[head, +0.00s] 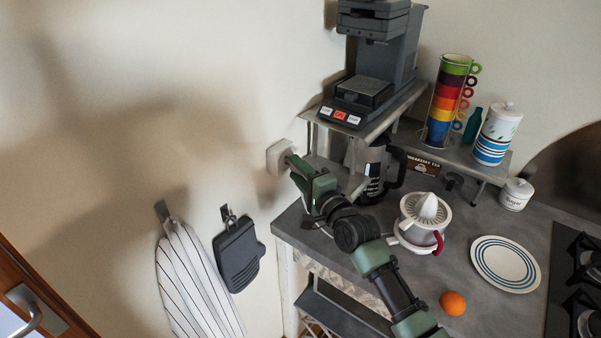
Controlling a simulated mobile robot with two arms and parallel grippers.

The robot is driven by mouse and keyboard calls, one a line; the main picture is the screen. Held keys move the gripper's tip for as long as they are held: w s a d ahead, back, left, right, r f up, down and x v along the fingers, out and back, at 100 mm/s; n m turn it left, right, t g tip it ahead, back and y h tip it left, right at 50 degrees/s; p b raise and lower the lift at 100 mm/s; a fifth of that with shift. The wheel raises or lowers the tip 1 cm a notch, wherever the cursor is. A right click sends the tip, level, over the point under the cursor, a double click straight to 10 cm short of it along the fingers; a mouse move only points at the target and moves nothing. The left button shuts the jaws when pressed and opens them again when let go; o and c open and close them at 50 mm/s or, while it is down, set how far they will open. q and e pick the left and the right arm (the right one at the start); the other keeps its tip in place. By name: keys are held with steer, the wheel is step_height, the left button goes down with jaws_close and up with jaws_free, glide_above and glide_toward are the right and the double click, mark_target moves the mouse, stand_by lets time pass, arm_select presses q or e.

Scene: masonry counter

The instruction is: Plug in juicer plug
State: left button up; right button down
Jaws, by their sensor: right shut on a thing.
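The white wall socket (275,156) is on the wall at the left end of the counter. My right gripper (291,162) is right at the socket, pointing at its face. It is shut on the juicer plug, which is mostly hidden between the fingers and the socket. I cannot tell whether the plug's pins are inside the socket. The white juicer (424,218) with a ridged cone stands on the counter, right of my right arm. Most of its cord is hidden. My left gripper is not in view.
A coffee machine (372,70) stands on a raised shelf above a glass and metal pot (371,165). Stacked coloured cups (446,105) and a striped canister (495,135) stand further right. A plate (505,263) and an orange (452,303) lie on the counter. A towel (196,285) and a dark pad (237,255) hang on the wall.

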steer(key=shift+w+a+r, duration=0.1)
steer(key=shift+w+a, duration=0.4)
steer(key=shift+a, duration=0.25)
steer(key=c, duration=0.9)
jaws_free()
steer(key=shift+w+a, duration=0.1)
steer(key=shift+o, duration=0.2)
steer(key=shift+b, duration=0.3)
steer(key=shift+s+d+f, duration=0.2)
steer(key=shift+s+d, duration=0.05)
steer(key=shift+s, duration=0.15)
steer(key=b+v, duration=0.1)
steer(key=v, duration=0.6)
steer(key=shift+r, duration=0.1)
